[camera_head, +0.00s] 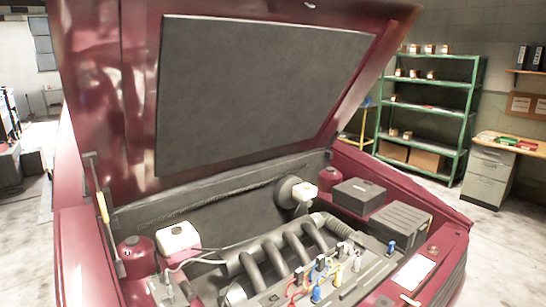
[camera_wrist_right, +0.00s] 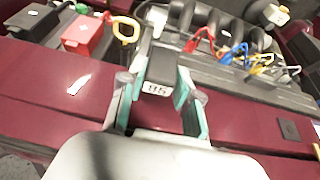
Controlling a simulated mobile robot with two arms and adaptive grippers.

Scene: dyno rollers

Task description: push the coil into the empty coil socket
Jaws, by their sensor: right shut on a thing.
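In the right wrist view, my right gripper (camera_wrist_right: 158,88) is shut on a dark block with a white number label, which looks like the coil (camera_wrist_right: 160,66). The teal finger pads stand on both sides of it. It is held at the near edge of the engine bay; its lower end is hidden, so I cannot tell whether it touches anything. The engine cover (camera_head: 345,284) carries several plugs with coloured wires in the head view. I cannot make out the empty socket. Neither gripper shows in the head view.
The raised hood (camera_head: 265,90) stands over the bay. A ribbed black box (camera_head: 400,227) and curved intake pipes (camera_head: 275,255) flank the engine cover. In the wrist view, red wires (camera_wrist_right: 197,40), a red box (camera_wrist_right: 86,38) and a yellow ring (camera_wrist_right: 125,30) lie close by.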

